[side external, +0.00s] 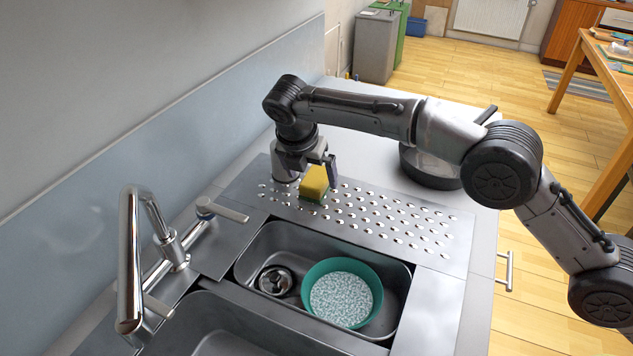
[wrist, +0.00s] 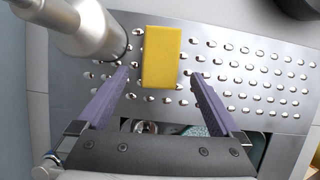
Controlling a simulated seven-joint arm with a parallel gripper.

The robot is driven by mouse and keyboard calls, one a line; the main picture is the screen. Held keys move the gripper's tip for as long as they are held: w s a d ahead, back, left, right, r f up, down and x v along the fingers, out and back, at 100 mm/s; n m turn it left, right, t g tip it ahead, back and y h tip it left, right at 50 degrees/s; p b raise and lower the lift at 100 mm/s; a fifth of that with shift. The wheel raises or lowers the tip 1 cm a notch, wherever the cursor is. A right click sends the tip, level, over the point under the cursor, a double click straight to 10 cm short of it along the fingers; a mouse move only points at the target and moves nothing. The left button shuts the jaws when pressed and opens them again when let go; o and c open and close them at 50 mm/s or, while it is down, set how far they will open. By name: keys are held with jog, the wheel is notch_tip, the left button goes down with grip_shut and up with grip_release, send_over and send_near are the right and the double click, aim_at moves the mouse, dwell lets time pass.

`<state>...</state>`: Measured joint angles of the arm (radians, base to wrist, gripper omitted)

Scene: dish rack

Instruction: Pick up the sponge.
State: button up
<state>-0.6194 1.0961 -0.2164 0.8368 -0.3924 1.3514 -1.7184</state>
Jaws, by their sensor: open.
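The yellow sponge (side external: 314,182) stands on the perforated metal drainboard (side external: 400,232), near its left end in the side external view. In the wrist view the sponge (wrist: 162,56) is a yellow rectangle at upper centre. My gripper (side external: 306,172) is low over the drainboard, right at the sponge. In the wrist view my gripper (wrist: 160,75) is open. Its two purple-grey fingers lie left and right of the sponge's lower end, with a gap on each side. I cannot tell exactly how far down the fingertips reach beside it.
A metal cylinder (wrist: 85,30) stands close left of the sponge in the wrist view. A teal bowl (side external: 343,290) sits in the sink basin (side external: 280,240). A faucet (side external: 135,255) rises at left. A dark round pan (side external: 430,168) lies behind the drainboard. The drainboard's right part is clear.

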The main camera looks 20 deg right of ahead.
aim_at(313, 181)
jog(key=shift+x, duration=1.7)
jog(key=c, duration=1.4)
